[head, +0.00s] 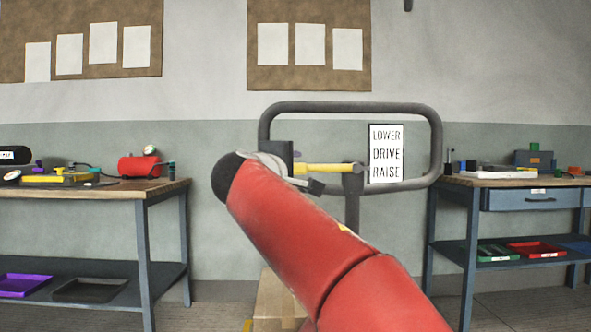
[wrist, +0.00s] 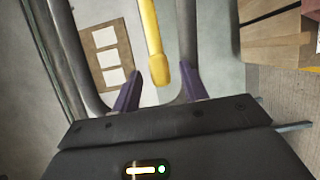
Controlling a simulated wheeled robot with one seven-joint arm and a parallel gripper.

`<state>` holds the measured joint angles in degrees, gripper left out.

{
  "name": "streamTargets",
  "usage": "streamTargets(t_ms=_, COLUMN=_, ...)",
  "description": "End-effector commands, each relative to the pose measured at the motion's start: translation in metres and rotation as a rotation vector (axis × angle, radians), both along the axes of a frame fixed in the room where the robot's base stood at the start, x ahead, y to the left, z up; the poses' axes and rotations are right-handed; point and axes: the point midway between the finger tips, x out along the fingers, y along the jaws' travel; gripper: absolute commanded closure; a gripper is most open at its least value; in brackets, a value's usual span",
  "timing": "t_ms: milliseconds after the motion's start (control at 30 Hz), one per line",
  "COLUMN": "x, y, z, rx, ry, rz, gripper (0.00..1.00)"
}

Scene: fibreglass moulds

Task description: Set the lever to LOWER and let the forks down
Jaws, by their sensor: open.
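The yellow lever (head: 332,168) lies roughly level in the head view, inside the dark tube handle loop (head: 350,107). A white sign (head: 386,153) on the loop reads LOWER, DRIVE, RAISE from top to bottom. My gripper (head: 299,168) is at the lever's left end, partly hidden by my red arm. In the wrist view my gripper (wrist: 160,90) is open, with a purple finger on either side of the yellow lever's rounded tip (wrist: 161,73). Gaps show between tip and fingers. The forks cannot be seen.
A workbench (head: 150,190) stands left, another (head: 510,183) right, both with clutter.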

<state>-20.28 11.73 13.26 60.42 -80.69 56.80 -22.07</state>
Motion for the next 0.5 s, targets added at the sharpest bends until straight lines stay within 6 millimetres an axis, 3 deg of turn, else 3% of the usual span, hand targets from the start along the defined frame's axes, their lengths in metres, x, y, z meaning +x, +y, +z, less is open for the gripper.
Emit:
streamTargets(t_ms=133, x=0.0111, y=-0.0049, z=-0.0001, rx=0.001, ry=0.001, rz=0.000, gripper=0.56)
streamTargets(t_ms=400, x=0.0126, y=-0.0054, z=-0.0002, rx=0.001, ry=0.000, rz=0.001, gripper=0.56)
streamTargets(t_ms=500, x=0.0125, y=-0.0055, z=-0.0002, rx=0.002, ry=-0.001, rz=0.001, gripper=0.67)
